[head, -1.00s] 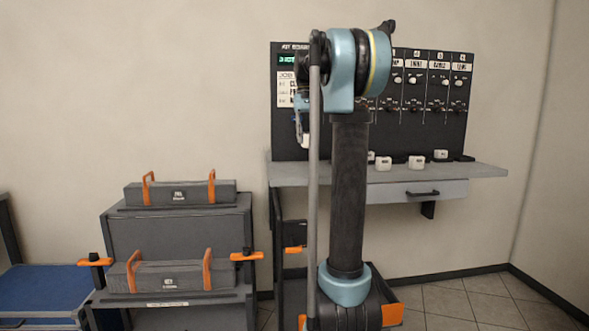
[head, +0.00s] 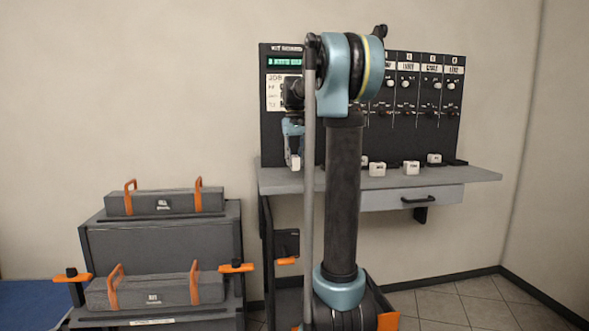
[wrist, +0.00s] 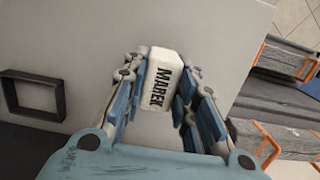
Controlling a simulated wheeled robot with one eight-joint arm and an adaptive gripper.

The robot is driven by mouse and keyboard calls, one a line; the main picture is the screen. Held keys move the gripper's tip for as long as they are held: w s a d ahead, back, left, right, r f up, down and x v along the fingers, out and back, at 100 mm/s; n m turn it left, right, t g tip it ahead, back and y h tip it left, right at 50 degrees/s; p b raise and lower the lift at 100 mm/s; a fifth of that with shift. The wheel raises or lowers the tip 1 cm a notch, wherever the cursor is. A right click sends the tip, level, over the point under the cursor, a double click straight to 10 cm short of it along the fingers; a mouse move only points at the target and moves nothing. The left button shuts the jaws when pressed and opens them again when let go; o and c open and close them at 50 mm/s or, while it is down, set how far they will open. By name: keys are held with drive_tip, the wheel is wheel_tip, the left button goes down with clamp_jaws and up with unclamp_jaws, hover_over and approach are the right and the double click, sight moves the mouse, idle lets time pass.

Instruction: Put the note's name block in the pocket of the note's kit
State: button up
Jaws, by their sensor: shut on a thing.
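My gripper (wrist: 160,95) is shut on a white name block (wrist: 160,85) that reads "MAREK" in the wrist view. In the head view the block (head: 295,163) shows small and white below my gripper (head: 294,150), in front of the board and above the left part of the grey shelf (head: 275,183). The note (head: 277,92) is a white sheet headed "JOB" on the board's left; its lines are partly hidden by my arm and too small to read. Two grey kits with orange handles, an upper one (head: 178,202) and a lower one (head: 178,290), sit on a stepped rack.
The dark board (head: 430,120) has labelled columns with knobs. Several white blocks (head: 411,168) stand on the shelf to the right. A dark square frame (wrist: 32,95) shows at left in the wrist view. A blue surface (head: 30,305) lies at far left.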

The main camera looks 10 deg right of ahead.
sight(294, 156)
drive_tip(key=shift+f, duration=1.35)
drive_tip(key=o, duration=1.1)
drive_tip(key=shift+c, duration=0.2)
drive_tip(key=r, duration=0.4)
drive_tip(key=w+r, duration=0.1)
drive_tip(key=r, duration=0.7)
drive_tip(key=shift+w, duration=0.15)
